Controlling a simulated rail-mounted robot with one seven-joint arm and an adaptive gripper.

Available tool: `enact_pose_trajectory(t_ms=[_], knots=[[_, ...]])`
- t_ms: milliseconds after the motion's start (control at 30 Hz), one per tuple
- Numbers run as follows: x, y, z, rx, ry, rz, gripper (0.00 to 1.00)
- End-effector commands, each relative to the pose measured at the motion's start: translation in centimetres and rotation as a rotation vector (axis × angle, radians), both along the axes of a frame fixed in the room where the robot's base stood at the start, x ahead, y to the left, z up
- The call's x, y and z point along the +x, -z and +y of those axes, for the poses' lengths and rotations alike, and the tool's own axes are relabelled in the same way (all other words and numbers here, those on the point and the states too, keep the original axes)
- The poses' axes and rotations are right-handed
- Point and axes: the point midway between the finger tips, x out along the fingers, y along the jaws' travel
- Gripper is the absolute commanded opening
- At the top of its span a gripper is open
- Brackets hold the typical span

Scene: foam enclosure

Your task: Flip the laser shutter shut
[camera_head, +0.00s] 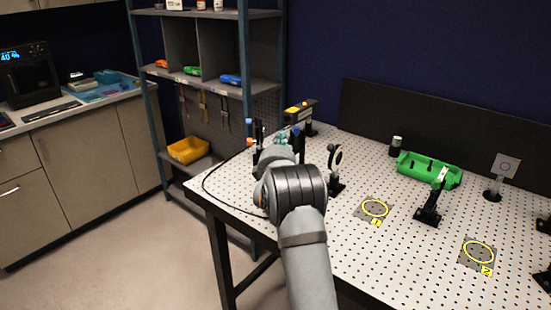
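A black box with a yellow label (301,108), which looks like the laser head, stands on a post at the far left of the perforated optical table (300,205). My arm reaches over the table's left edge toward it. My gripper (288,140) is at the far end of the arm, just in front of the box, and is mostly hidden behind my own wrist. Its fingers cannot be made out. Slim dark posts (258,135) with blue and orange tops stand beside it. I cannot pick out the shutter clearly; it may be hidden behind the wrist.
A round optic mount (335,170) stands close to the right of my wrist. Further right are a green tray (429,170), a black mount (431,205) and a post-mounted target plate (505,170). A black cable (222,166) loops over the table's left edge. Yellow-ringed plates (374,208) lie flat.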

Motion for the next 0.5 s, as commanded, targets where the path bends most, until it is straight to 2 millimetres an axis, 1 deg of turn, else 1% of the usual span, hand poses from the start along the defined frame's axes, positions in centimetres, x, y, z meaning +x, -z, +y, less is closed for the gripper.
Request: enact_pose_trajectory(t_ms=[33, 200, 300, 400, 500], knots=[[-1.0, 0.4, 0.2, -0.001, 0.002, 0.0, 0.0], [-4.8, 0.4, 0.7, 0.001, 0.001, 0.0, 0.0], [-6.8, 0.3, 0.9, 0.0, 0.001, 0.0, 0.0], [-8.3, 0.2, 1.1, 0.0, 0.001, -0.001, 0.0], [-9.3, 0.2, 1.2, 0.0, 0.001, 0.001, 0.0]])
